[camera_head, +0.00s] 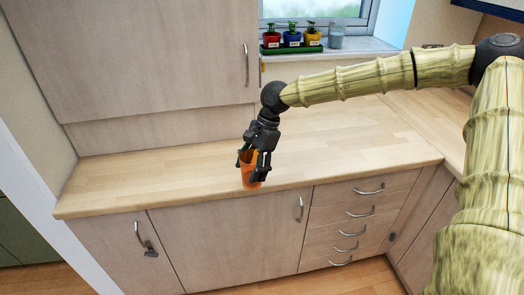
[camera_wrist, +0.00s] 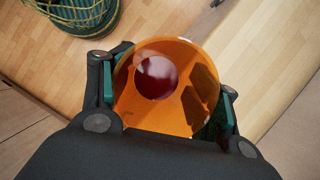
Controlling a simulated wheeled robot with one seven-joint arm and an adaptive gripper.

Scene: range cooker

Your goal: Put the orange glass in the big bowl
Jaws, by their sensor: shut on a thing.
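The orange glass (camera_head: 250,175) is between the fingers of my gripper (camera_head: 249,167), at the front part of the wooden counter in the head view. I cannot tell whether its base touches the counter. In the wrist view the glass (camera_wrist: 190,68) shows its round open mouth, with my gripper's fingers (camera_wrist: 167,108) shut on it from both sides. A dark red round patch shows within its outline; I cannot tell what it is. I cannot make out a big bowl in the head view.
The counter (camera_head: 170,175) is clear around the glass. A green tray with several small potted plants (camera_head: 291,38) and a clear glass (camera_head: 336,36) stand on the windowsill. A round green object with yellow strands (camera_wrist: 80,12) shows in the wrist view; I cannot identify it.

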